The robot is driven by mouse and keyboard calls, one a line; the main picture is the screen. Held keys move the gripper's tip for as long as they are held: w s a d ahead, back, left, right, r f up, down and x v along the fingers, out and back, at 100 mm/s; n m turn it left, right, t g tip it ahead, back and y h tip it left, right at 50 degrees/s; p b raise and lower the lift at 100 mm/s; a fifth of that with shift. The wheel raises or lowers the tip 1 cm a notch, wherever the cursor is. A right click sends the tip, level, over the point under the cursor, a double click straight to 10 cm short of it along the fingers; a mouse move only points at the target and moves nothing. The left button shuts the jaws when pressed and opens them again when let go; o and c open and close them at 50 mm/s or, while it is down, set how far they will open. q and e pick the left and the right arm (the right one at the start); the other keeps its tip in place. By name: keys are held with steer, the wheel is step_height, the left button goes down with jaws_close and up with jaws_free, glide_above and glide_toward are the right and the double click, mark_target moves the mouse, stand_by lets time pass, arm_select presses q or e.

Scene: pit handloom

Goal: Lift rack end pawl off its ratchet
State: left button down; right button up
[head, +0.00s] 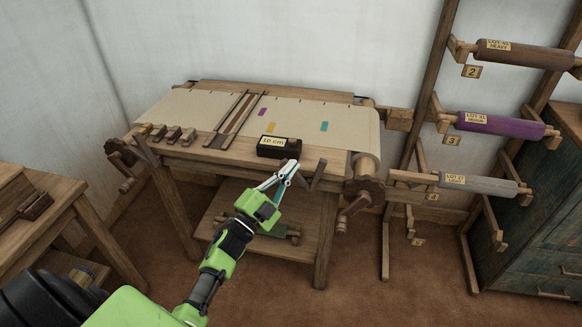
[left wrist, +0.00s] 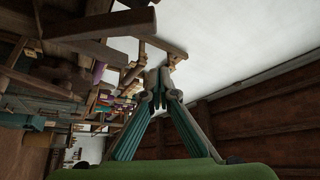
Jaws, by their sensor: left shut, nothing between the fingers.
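The wooden loom has a toothed wooden ratchet wheel (head: 365,192) with a crank at its right end. A slanted dark wooden lever (head: 318,176), which looks like a pawl, stands at the front rail left of this wheel. I cannot tell whether it touches the teeth. My left gripper (head: 290,166) is shut and empty at the front rail, just left of the lever and apart from it. In the left wrist view its fingertips (left wrist: 158,94) meet, with wooden bars beyond them. My right gripper is out of view.
A dark block marked 10 cm (head: 279,147) lies on the cloth (head: 345,118) just behind my left gripper. A rack with a purple roll (head: 500,125) stands at right. A wooden table (head: 55,225) is at left.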

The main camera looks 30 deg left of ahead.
arm_select(q)
steer(key=f+b+v, duration=0.1)
steer(key=v, duration=0.6)
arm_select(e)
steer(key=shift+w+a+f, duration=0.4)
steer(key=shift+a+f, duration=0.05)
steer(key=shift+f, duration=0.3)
arm_select(q)
steer(key=shift+s+f, duration=0.1)
steer(key=shift+f, duration=0.1)
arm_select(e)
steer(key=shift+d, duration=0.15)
